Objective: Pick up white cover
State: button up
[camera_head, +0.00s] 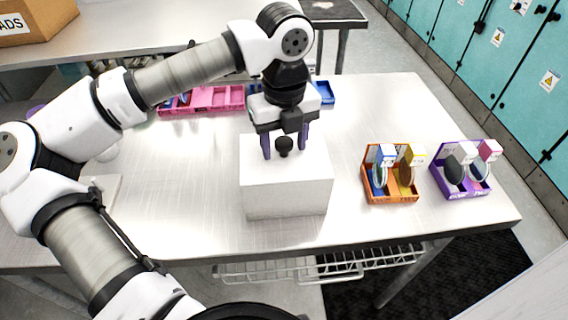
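The white cover (287,190) is a white box shape with a dark round knob (284,146) on top. It stands upright on the metal table, left of the orange holder. My gripper (285,150) points down over the cover, with its purple fingers on either side of the knob. The fingers are apart, with visible gaps between them and the knob. The fingertips are close to the top of the cover; I cannot tell whether they touch it. What is under the cover is hidden.
An orange holder (393,198) and a purple holder (444,190) with round discs stand to the right. Pink trays (222,97) and a blue bin (325,88) lie behind. The table (190,215) is clear at the front left. A cardboard box (40,22) is at the back left.

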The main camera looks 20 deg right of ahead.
grip_shut()
jog(key=shift+r, duration=0.15)
